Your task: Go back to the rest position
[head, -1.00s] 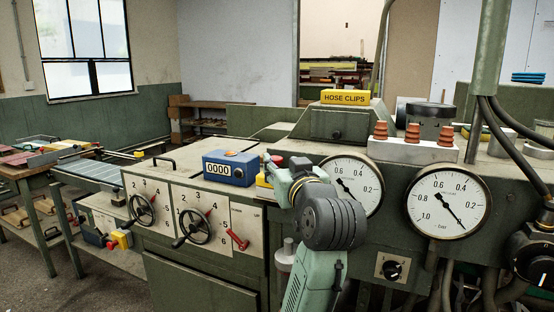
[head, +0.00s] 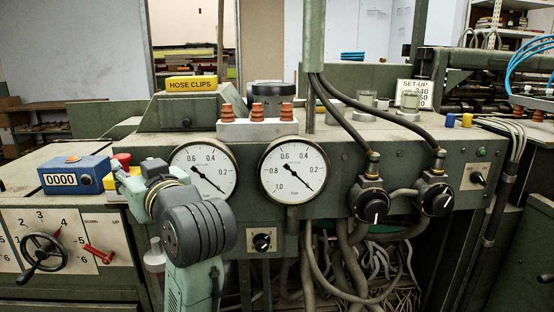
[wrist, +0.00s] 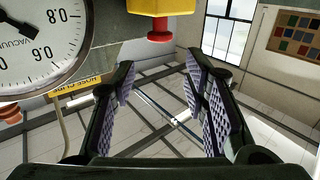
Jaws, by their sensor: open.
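My gripper (wrist: 160,66) is open in the wrist view. Its two fingers with purple ridged pads stand apart, and nothing is between them. Beyond them are ceiling beams, so the gripper appears to point upward. In the head view my arm is folded low in front of the machine, left of centre. It overlaps the lower left of the left gauge (head: 204,160). The gripper itself cannot be made out there. In the wrist view a yellow box with a red button (wrist: 160,20) is close above the fingers, with no visible contact. A vacuum gauge (wrist: 35,50) fills the upper left.
The blue counter box (head: 75,175) and red emergency button (head: 121,160) are close left of my arm. A second gauge (head: 293,170), black valve knobs (head: 370,205) and hanging hoses (head: 350,270) are to its right. The yellow hose clips box (head: 191,83) is behind.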

